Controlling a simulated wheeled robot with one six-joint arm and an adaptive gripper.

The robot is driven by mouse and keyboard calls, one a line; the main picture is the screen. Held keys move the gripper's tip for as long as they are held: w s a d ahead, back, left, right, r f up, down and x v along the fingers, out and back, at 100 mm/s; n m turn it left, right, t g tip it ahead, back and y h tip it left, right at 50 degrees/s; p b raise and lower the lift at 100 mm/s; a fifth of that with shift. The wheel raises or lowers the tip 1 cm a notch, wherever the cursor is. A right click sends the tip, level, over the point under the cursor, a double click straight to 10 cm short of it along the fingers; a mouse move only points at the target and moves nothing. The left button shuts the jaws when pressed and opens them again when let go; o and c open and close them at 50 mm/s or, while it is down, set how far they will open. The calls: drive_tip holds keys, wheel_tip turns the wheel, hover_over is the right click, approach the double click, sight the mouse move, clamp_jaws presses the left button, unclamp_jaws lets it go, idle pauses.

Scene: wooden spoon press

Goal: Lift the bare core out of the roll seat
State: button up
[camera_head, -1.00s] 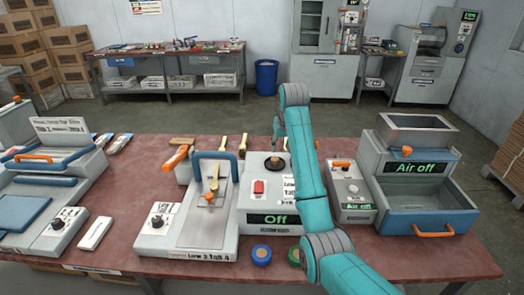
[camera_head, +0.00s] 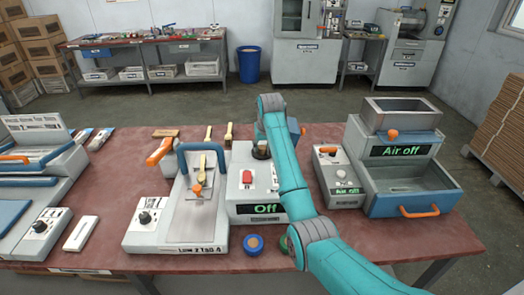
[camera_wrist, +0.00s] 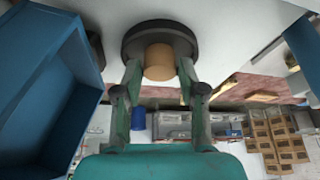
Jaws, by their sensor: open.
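The bare core is a short tan cylinder (camera_wrist: 158,62) in the wrist view. It stands out of the dark round roll seat (camera_wrist: 130,42) on the pale machine. In the head view the core (camera_head: 261,151) shows small beside my arm, on top of the machine marked "Off" (camera_head: 242,209). My gripper (camera_wrist: 159,66) is open, with one finger on each side of the core's free end. Small gaps seem to show between the fingers and the core. In the head view my arm hides most of the gripper.
Left of the seat in the head view is a press with a blue handle (camera_head: 181,165). To the right are a small grey unit (camera_head: 337,178) and the "Air off" machine (camera_head: 408,150) with a blue tray. A blue and tan roll (camera_head: 253,244) lies near the table's front edge.

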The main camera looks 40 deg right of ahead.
drive_tip(key=shift+w+f, duration=0.2)
drive_tip(key=shift+f, duration=0.3)
drive_tip(key=c, duration=0.8)
drive_tip(key=shift+o, duration=0.2)
